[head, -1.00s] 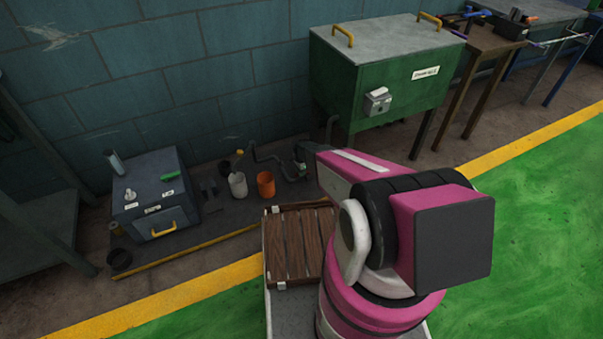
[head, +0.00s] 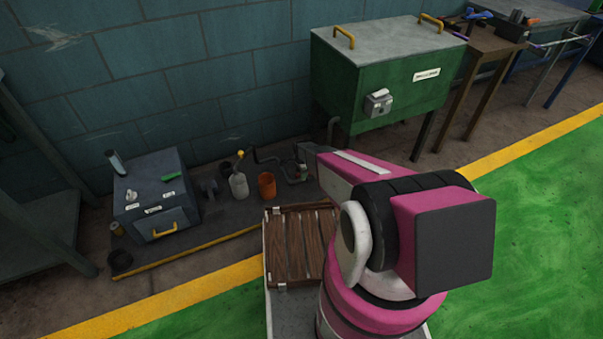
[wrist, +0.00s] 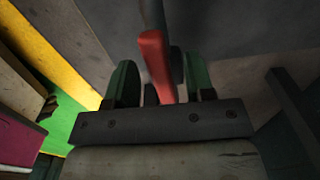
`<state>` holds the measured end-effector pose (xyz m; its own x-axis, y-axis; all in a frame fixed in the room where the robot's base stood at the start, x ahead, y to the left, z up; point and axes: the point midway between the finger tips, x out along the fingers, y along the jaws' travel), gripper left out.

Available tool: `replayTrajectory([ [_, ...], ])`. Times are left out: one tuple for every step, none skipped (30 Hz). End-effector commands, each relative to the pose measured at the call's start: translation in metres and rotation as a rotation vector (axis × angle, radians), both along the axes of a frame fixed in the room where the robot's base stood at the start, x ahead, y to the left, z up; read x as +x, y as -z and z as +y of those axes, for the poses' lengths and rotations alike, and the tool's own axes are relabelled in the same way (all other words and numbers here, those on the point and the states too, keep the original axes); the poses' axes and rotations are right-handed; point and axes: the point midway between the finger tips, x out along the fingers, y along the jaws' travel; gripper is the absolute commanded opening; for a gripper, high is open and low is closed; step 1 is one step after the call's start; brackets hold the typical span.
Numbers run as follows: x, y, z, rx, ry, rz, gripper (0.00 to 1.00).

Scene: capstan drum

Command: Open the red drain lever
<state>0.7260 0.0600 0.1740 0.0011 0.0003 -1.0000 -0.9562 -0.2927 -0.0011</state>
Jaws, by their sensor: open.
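The red lever (wrist: 156,62) shows in the wrist view as a red bar at the top centre, pointing down between my gripper's two green fingers. My gripper (wrist: 160,82) is open, with one finger on each side of the lever. I cannot tell whether either finger touches it. In the head view my pink arm covers the area below the green tank (head: 390,85), and the red lever cannot be made out there. A grey pipe (head: 331,130) comes down from the tank's lower left.
A dark mat (head: 225,212) by the wall holds a grey box (head: 150,190), a white bottle (head: 238,185) and an orange cup (head: 267,184). A brown table (head: 480,45) stands right of the tank. Green floor is clear at right.

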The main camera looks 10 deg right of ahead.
Motion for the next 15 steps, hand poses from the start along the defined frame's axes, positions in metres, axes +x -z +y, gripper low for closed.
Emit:
replayTrajectory([
  [0.0,-0.001,0.0,0.0,-0.001,0.0,0.49],
  [0.0,-0.002,0.0,0.0,-0.001,0.0,0.49],
  [0.0,-0.003,0.0,0.0,-0.001,0.0,0.49],
  [-0.001,-0.005,0.0,0.0,-0.001,0.0,0.49],
  [-0.001,-0.007,0.0,0.0,-0.001,0.0,0.49],
  [-0.001,-0.011,0.0,0.0,-0.001,0.0,0.49],
  [-0.001,-0.014,0.0,0.0,-0.001,0.0,0.49],
  [-0.001,-0.018,0.0,0.0,-0.001,0.0,0.49],
  [-0.002,-0.023,0.0,0.0,-0.001,0.0,0.49],
  [-0.002,-0.028,0.0,0.0,-0.001,-0.001,0.49],
  [-0.002,-0.033,0.0,0.0,-0.001,-0.001,0.49],
  [-0.001,-0.04,0.0,0.001,-0.001,-0.002,0.49],
  [-0.002,-0.046,0.0,0.0,-0.001,-0.001,0.49],
  [-0.002,-0.052,0.0,0.0,-0.001,-0.001,0.49],
  [-0.002,-0.059,0.0,0.0,0.0,-0.001,0.49],
])
